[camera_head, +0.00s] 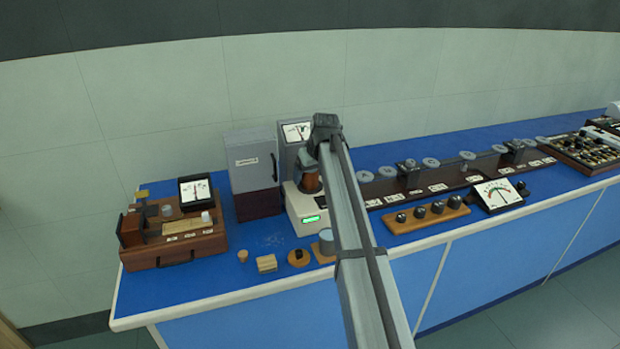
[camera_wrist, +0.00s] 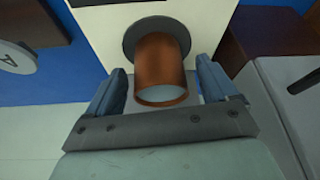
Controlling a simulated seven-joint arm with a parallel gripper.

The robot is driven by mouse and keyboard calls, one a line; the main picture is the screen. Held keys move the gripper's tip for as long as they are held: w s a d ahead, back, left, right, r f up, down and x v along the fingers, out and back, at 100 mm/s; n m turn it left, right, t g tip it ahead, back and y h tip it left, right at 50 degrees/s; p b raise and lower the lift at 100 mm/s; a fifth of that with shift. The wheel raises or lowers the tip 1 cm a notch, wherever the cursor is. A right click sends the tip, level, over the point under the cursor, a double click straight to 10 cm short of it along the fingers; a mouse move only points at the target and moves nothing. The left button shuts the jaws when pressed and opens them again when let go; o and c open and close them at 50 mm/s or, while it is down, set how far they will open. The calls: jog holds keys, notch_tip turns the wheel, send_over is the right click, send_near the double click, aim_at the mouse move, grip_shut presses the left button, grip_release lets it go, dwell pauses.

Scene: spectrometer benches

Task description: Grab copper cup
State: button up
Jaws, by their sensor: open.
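The copper cup (camera_wrist: 160,66) is a brown-orange cylinder with a pale grey top, standing on a dark round plate (camera_wrist: 131,43) on a white instrument. In the head view the cup (camera_head: 311,181) is partly hidden by my gripper (camera_head: 312,160) and arm. In the wrist view my gripper (camera_wrist: 164,88) is open, with one blue-grey finger on each side of the cup. Gaps show between the cup and both fingers, and I see no contact.
The white instrument (camera_head: 303,215) has a green display and stands on the blue bench (camera_head: 262,265). A grey cabinet (camera_head: 250,165) stands close on its left. Small wooden pieces (camera_head: 267,263) lie in front. A long rail with discs (camera_head: 432,185) runs to the right.

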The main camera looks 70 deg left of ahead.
jog(key=shift+a+f, duration=0.25)
jog(key=shift+f, duration=0.4)
jog(key=c, duration=1.2)
